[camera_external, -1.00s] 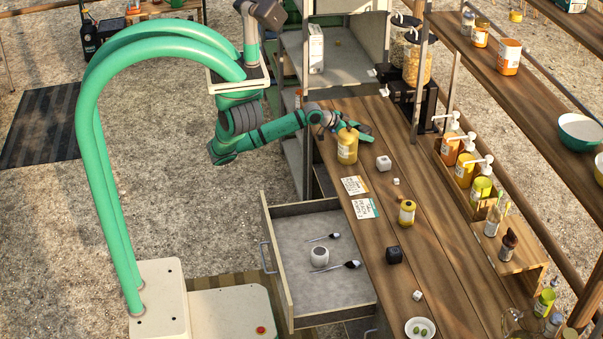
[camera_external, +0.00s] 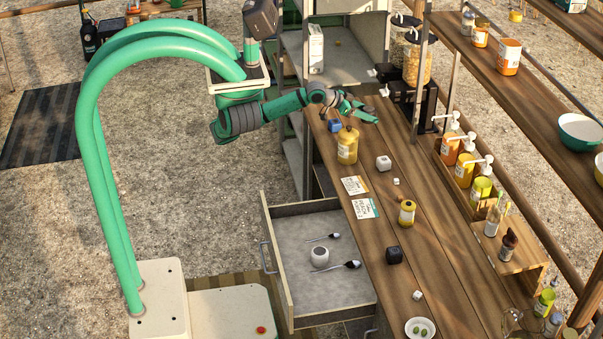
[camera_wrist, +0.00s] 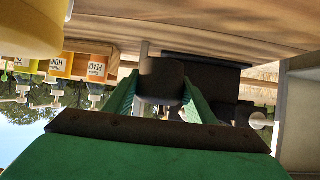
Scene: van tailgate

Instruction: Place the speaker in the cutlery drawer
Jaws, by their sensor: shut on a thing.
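My gripper (camera_external: 362,110) is low over the far end of the wooden counter, beyond the yellow jar. In the wrist view its green fingers are shut on a dark block with rounded edges (camera_wrist: 162,80), which could be the speaker; I cannot tell for certain. The block is hidden or too small to make out in the external view. The cutlery drawer (camera_external: 285,275) is pulled open under the counter's left side, nearer the camera. Two spoons (camera_external: 337,266) and a small white cup-like thing (camera_external: 320,256) lie in it, with bare floor around them.
A black machine (camera_external: 408,105) and pump bottles (camera_external: 466,168) line the right side.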

